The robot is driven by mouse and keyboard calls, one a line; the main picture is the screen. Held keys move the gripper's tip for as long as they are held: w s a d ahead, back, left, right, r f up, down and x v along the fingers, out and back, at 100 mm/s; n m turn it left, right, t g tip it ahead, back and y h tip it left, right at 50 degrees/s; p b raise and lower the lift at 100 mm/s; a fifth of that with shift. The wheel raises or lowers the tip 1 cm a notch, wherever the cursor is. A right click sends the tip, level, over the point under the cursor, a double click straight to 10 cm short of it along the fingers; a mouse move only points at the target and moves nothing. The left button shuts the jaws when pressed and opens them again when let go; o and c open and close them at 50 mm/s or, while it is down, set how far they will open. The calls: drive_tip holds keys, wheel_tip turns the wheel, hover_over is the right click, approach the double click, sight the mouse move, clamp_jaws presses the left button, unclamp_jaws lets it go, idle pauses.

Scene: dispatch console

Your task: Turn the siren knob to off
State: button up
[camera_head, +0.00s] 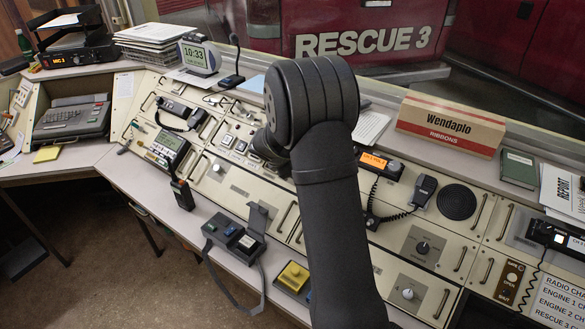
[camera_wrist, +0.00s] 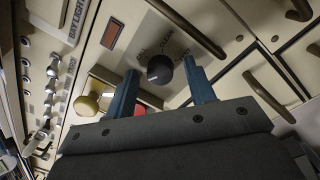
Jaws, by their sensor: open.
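In the wrist view a black round knob (camera_wrist: 160,68) sits on a pale grey plate (camera_wrist: 148,43) with small lettering around it, only partly legible. My gripper (camera_wrist: 160,66) is open, with one blue finger to the left of the knob and one to the right. Gaps show between the fingers and the knob, so it is not gripped. In the head view my own arm hides the gripper and this knob.
Bar handles (camera_wrist: 190,28) stand out from the panel near the knob. A yellow rounded button (camera_wrist: 87,103) lies left of the left finger, beside a row of toggle switches (camera_wrist: 50,95). In the head view another black knob (camera_head: 422,247) and a handset (camera_head: 424,188) are right of my arm.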

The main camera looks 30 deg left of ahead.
drive_tip(key=v, duration=1.7)
drive_tip(key=shift+s, duration=0.1)
drive_tip(key=x, duration=1.7)
drive_tip(key=shift+w+f, duration=0.15)
drive_tip(key=shift+w, duration=0.05)
